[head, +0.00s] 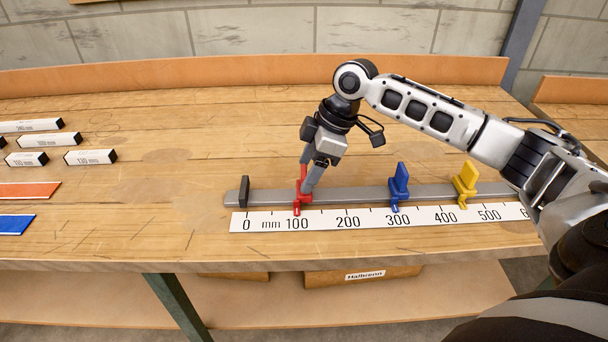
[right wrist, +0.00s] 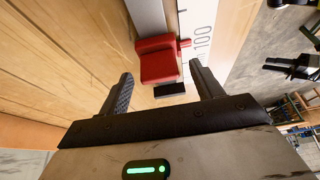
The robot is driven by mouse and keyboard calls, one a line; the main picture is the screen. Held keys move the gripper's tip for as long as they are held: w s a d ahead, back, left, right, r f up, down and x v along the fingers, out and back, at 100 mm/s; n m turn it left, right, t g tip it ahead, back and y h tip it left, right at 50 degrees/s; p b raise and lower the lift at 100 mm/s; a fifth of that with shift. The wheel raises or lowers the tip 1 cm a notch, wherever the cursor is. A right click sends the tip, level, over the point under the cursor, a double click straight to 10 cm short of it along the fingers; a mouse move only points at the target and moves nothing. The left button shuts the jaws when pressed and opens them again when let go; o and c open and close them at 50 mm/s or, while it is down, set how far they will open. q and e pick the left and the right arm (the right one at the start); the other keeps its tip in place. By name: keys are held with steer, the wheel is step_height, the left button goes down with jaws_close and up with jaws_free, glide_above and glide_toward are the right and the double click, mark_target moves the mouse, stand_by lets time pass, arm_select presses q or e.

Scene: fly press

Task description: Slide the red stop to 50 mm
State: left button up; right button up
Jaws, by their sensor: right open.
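The red stop (head: 302,190) sits on the grey rail (head: 345,195), with its pointer at about the 100 mark of the white scale (head: 270,222). My right gripper (head: 308,177) is above and partly in front of the red stop. In the right wrist view the two fingers of my right gripper (right wrist: 161,75) are open, with the red stop (right wrist: 158,62) between and just beyond their tips. I cannot tell whether either finger touches it. My left gripper is not in view.
A black end block (head: 244,191) stands at the rail's left end, near 0. A blue stop (head: 399,185) is near 300 and a yellow stop (head: 466,182) near 440. Labelled blocks (head: 40,140), an orange plate (head: 28,190) and a blue plate (head: 14,224) lie at left.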

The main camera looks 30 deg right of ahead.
steer(key=shift+x, duration=1.3)
